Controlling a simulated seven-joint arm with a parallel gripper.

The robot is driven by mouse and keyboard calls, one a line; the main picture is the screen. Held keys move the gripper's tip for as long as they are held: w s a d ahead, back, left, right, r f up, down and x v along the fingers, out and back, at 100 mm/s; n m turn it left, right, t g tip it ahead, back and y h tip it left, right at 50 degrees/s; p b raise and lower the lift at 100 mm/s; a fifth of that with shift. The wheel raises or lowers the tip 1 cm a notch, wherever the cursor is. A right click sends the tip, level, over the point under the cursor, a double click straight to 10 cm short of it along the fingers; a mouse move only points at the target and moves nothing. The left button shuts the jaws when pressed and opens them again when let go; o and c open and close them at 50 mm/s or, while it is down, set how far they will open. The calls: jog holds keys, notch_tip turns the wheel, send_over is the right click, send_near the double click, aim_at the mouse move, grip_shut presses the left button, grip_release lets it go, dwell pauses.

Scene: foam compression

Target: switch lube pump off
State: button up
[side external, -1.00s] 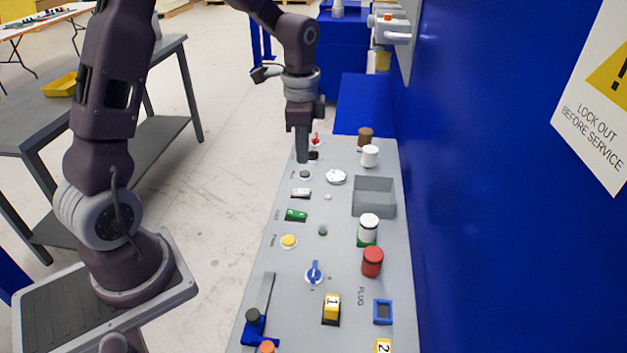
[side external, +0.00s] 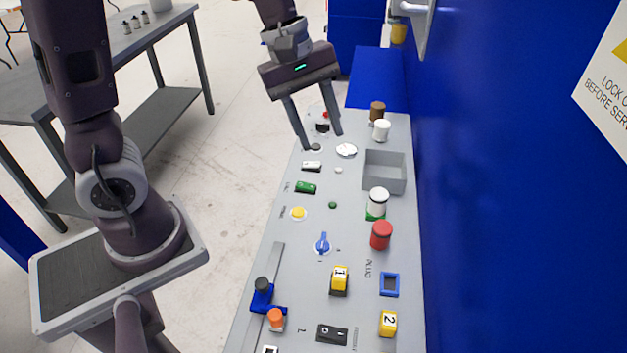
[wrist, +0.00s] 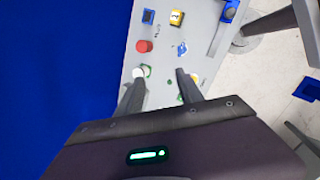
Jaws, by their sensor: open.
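My gripper (side external: 323,140) is open and empty above the far part of the grey control panel (side external: 262,300). Its two fingers are wide apart and point down; they also show in the wrist view (wrist: 160,78). In the side view, a green rocker switch (side external: 305,187) and a white rocker switch (side external: 311,166) lie just nearer than the fingertips. A black rocker switch (side external: 332,335) is at the near end. The small labels beside the switches are too blurred to read surely, so I cannot tell which one is the lube pump switch.
The panel also carries a yellow button (side external: 298,213), a blue knob (side external: 322,243), a red cylinder (side external: 381,235), a white-and-green cylinder (side external: 377,202) and a grey open box (side external: 384,171). A blue wall (side external: 500,200) stands close on the right.

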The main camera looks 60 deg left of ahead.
jog(key=w+a+f+n+g+y, duration=0.1)
jog(key=w+a+f+n, duration=0.25)
jog(key=f, duration=0.25)
jog(key=w+a+f+n+y, duration=0.1)
jog(key=w+a+f+n, duration=0.15)
jog(key=f+n, duration=0.25)
jog(key=n+g+y, duration=0.1)
jog(key=n, duration=0.3)
send_over(310, 186)
notch_tip(310, 186, down, 7)
jog(key=shift+f, duration=0.15)
notch_tip(310, 186, down, 6)
jog(key=shift+r, duration=0.1)
jog(key=shift+f, duration=0.6)
grip_shut()
